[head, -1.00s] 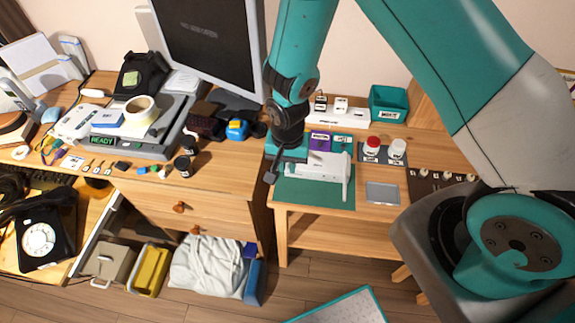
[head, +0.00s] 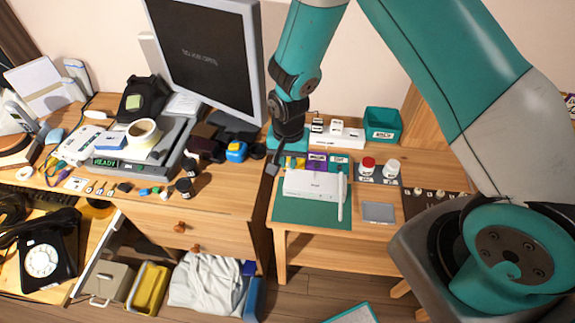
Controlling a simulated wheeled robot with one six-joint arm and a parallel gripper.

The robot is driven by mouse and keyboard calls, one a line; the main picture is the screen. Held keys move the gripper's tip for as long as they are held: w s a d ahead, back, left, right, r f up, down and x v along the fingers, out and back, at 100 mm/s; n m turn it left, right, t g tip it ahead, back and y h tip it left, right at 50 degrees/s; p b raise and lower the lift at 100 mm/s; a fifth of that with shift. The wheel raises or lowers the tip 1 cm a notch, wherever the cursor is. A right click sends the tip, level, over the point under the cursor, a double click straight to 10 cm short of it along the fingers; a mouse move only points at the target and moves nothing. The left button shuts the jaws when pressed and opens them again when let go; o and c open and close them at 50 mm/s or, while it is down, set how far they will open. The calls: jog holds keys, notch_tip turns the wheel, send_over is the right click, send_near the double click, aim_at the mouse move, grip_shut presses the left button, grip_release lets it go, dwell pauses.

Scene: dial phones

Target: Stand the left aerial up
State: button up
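A white router (head: 314,186) lies on a green mat (head: 311,214) on the small wooden table right of centre. Its right aerial (head: 341,198) is a thin white bar at the right end and reaches past the router's front edge. I cannot make out the left aerial; the area behind the router's left end is partly covered by my arm. My gripper (head: 279,160) is just behind and left of that end, with one dark finger showing beside it. The other finger is hidden, so its opening and any hold cannot be seen.
Red-lidded (head: 367,165) and white (head: 391,168) jars stand right of the router, with a grey tray (head: 378,212) in front. A teal bin (head: 382,125) and a white block (head: 337,136) stand behind. A monitor (head: 205,60) and cluttered desk are to the left.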

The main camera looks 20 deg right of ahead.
jog(key=shift+w+d+r+p, duration=0.1)
jog(key=shift+w+d+r, duration=0.25)
jog(key=shift+w, duration=0.25)
jog(key=shift+w+d+r+p, duration=0.1)
jog(key=shift+w+d+r, duration=0.2)
jog(key=shift+w, duration=0.25)
jog(key=shift+w+d+r+p, duration=0.1)
jog(key=shift+w+d+r, duration=0.2)
jog(key=shift+w, duration=0.3)
jog(key=shift+w+d+r, duration=0.1)
jog(key=shift+w+d, duration=0.4)
jog(key=shift+w, duration=0.35)
jog(key=shift+w+d+r, duration=0.1)
jog(key=shift+w+d, duration=0.4)
jog(key=shift+w, duration=0.3)
jog(key=o, duration=0.6)
jog(key=shift+o, duration=0.2)
jog(key=shift+r, duration=0.1)
notch_tip(320, 180, up, 6)
jog(key=p, duration=0.3)
jog(key=shift+p, duration=0.35)
